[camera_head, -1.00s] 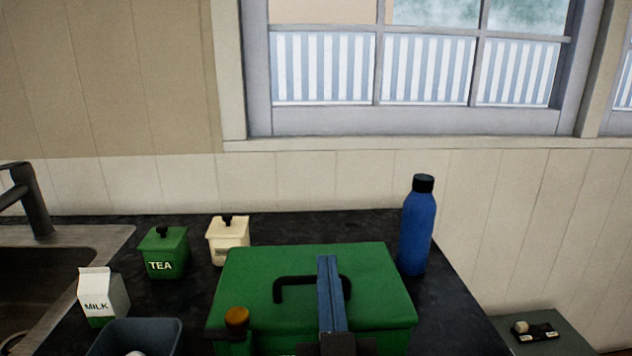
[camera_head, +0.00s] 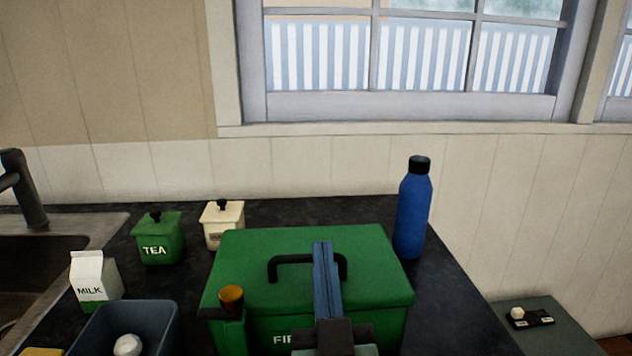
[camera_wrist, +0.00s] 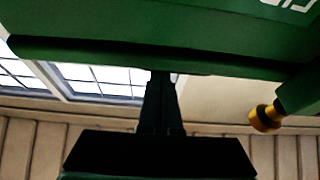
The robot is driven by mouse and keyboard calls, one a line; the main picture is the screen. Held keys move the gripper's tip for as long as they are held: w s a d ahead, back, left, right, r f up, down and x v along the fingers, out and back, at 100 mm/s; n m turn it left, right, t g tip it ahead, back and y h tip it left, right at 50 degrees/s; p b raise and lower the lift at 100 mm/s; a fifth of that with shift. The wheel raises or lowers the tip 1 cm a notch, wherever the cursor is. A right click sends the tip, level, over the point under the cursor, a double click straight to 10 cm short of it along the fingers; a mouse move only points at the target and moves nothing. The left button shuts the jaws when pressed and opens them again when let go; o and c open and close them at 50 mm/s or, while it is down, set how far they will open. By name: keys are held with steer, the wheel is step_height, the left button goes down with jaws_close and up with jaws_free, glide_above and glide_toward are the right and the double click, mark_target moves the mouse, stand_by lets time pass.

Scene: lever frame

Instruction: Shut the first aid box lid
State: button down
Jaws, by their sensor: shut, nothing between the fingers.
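The green first aid box (camera_head: 285,338) stands on the dark counter in the head view, white letters on its front partly covered by my gripper. Its green lid (camera_head: 240,265), with a black handle (camera_head: 290,258), lies across the top and looks level with the box; I cannot tell whether it is fully seated. My gripper (camera_head: 321,248) is shut and empty, its blue fingers pointing over the lid near the handle's right part. Contact is unclear. In the wrist view my gripper (camera_wrist: 161,80) shows dark against the box's lower-edged green surface (camera_wrist: 150,25).
A small green object with an amber knob (camera_head: 231,295) stands at the box's front left. A blue bottle (camera_head: 412,215) is behind right. A tea canister (camera_head: 158,240), cream canister (camera_head: 222,225), milk carton (camera_head: 93,275) and grey bin (camera_head: 165,325) are left. The counter right of the box is clear.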

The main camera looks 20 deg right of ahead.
steer(key=r+p, duration=0.1)
steer(key=r, duration=0.1)
steer(key=w+r+p, duration=0.1)
steer(key=r+p, duration=0.1)
steer(key=shift+d+r, duration=0.1)
steer(key=shift+r, duration=0.2)
steer(key=f+b+v, duration=0.1)
steer(key=b+v, duration=0.2)
steer(key=v, duration=0.7)
steer(key=shift+f, duration=0.4)
